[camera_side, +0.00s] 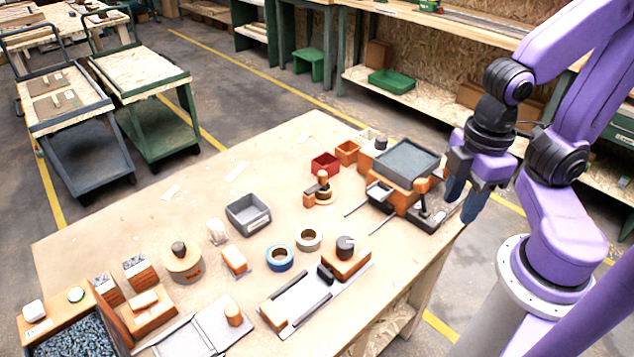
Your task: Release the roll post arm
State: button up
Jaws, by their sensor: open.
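My gripper (466,200) hangs at the right end of the table, fingers pointing down. Its dark blue-grey fingers are apart with nothing visible between them. Just left of it, a black upright with an orange top (421,187) stands on a dark base, close to the fingers but apparently apart. Left of that is an orange block unit with a grey tray on top (405,160) and a small black pan in front. I cannot tell for sure which piece is the roll post arm.
The wooden table (130,228) also holds a grey bin (248,214), a blue tape roll (279,257), a tan roll (308,239), a red bin (325,163) and an orange block on a railed plate (346,262). Carts stand behind. The table's back left is mostly clear.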

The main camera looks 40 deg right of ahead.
jog(key=c, duration=0.5)
jog(key=shift+w+a+r, duration=0.1)
jog(key=shift+w+a, duration=0.15)
jog(key=shift+w, duration=0.1)
grip_shut()
jog(key=w+a+r+n+g, duration=0.1)
jog(key=w+a+n, duration=0.25)
jog(key=w, duration=0.95)
jog(key=w+a+n+g, duration=0.15)
jog(key=w+n, duration=0.25)
jog(key=w, duration=0.9)
jog(key=w+d+f+n+y, duration=0.1)
jog(key=w+d+f+n, duration=0.2)
jog(key=w+d, duration=0.5)
jog(key=w+d+f+n+y, duration=0.1)
jog(key=w+d+f+n, duration=0.3)
jog(key=w+d, duration=0.5)
jog(key=shift+w+f+g+y, duration=0.2)
jog(key=shift+f+g+y, duration=0.25)
jog(key=shift+f, duration=0.2)
